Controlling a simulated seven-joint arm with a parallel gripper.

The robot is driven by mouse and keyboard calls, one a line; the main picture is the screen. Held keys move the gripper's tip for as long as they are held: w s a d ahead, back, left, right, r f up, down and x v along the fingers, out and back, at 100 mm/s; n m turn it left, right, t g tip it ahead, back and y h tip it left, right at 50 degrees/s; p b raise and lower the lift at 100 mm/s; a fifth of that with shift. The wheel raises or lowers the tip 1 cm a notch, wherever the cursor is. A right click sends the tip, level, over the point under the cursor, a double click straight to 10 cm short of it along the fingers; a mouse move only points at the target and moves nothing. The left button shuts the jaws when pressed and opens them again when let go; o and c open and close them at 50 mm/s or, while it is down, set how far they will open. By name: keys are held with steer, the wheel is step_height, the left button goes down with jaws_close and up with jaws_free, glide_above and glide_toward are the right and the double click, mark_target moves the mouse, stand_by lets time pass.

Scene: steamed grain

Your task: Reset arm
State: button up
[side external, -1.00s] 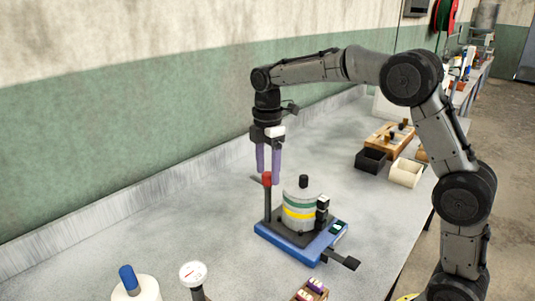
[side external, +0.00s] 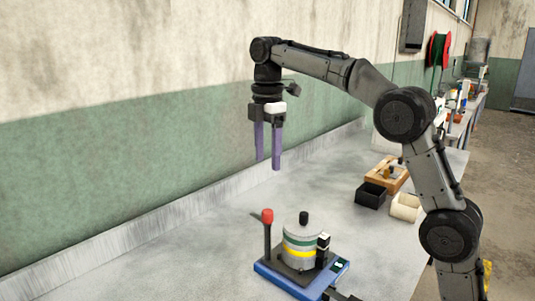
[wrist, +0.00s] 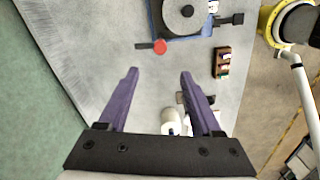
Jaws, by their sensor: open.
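My gripper (side external: 268,161) has two purple fingers pointing down, spread apart and empty. It hangs in the air well above the bench, over and slightly behind a blue-based device. In the wrist view my gripper (wrist: 158,72) also shows nothing between its fingers. The device has a blue base (side external: 272,274), a round grey-white body (side external: 300,255) with green and yellow bands, and a black knob on top. A lever with a red knob (side external: 267,216) stands upright at its left. The red knob also shows in the wrist view (wrist: 160,47), ahead of the fingertips and apart from them.
A black box (side external: 370,196), a cream box (side external: 404,208) and a wooden rack (side external: 388,172) stand at the back right. In the wrist view, a small wooden tray (wrist: 222,63) with coloured items and a white cylinder (wrist: 171,118) are on the bench. The green-and-white wall (side external: 120,150) runs behind.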

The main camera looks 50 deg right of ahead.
stand_by(0.3)
steer(key=s+r+t, duration=0.1)
steer(key=s+r, duration=0.5)
steer(key=s+a+f+m+t, duration=0.1)
steer(key=s+m+t, duration=0.15)
steer(key=s, duration=0.95)
steer(key=s+f+m+t, duration=0.1)
steer(key=s+f+m, duration=0.4)
steer(key=f, duration=0.3)
steer(key=s+f+m+t, duration=0.1)
steer(key=s+f+m, duration=0.4)
steer(key=f+m, duration=0.2)
steer(key=shift+s+a+f+m, duration=0.35)
steer(key=shift+a+f, duration=0.05)
steer(key=shift+f, duration=0.5)
